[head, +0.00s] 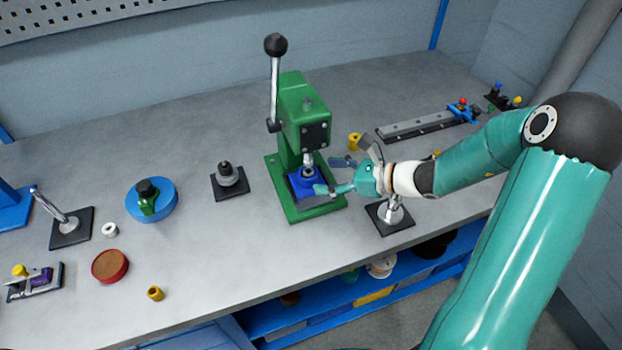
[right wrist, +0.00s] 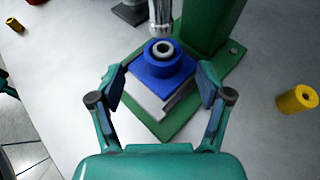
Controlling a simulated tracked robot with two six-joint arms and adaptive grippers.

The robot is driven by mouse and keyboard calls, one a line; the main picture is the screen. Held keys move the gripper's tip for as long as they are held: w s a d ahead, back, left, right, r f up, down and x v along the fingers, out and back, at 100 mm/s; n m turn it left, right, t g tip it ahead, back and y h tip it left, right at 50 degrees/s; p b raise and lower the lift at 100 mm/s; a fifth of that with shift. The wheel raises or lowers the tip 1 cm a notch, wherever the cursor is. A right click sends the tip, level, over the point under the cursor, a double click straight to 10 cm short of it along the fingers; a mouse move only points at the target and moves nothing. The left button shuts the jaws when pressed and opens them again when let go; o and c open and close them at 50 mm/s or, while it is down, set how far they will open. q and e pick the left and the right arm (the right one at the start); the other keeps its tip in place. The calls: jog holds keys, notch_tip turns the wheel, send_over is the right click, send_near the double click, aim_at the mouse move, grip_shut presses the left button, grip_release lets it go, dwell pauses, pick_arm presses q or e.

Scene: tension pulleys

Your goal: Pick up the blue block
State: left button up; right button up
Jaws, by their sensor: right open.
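The blue block (head: 304,188) sits on the green base of the press, under its ram. In the right wrist view the blue block (right wrist: 162,70) has a round raised boss with a pale ring and dark hole on top, and a grey piece lies at its near side. My right gripper (head: 326,176) is at the press, close to the block's right side. In the right wrist view its fingers (right wrist: 162,88) are spread apart, with the block between and slightly beyond the tips. Whether a finger touches the block is unclear.
The green press (head: 290,120) with its black-knobbed lever stands over the block. Its ram (right wrist: 160,18) is just above the boss. A yellow cylinder (right wrist: 297,99) stands to the right. A black-based metal stand (head: 391,214) is under my right wrist. A dark-based fixture (head: 229,180) stands left.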

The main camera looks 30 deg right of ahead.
aim_at(313, 174)
jog(key=p+x, duration=0.1)
jog(key=x, duration=0.3)
jog(key=shift+w+f, duration=0.2)
jog(key=shift+w, duration=0.2)
grip_shut()
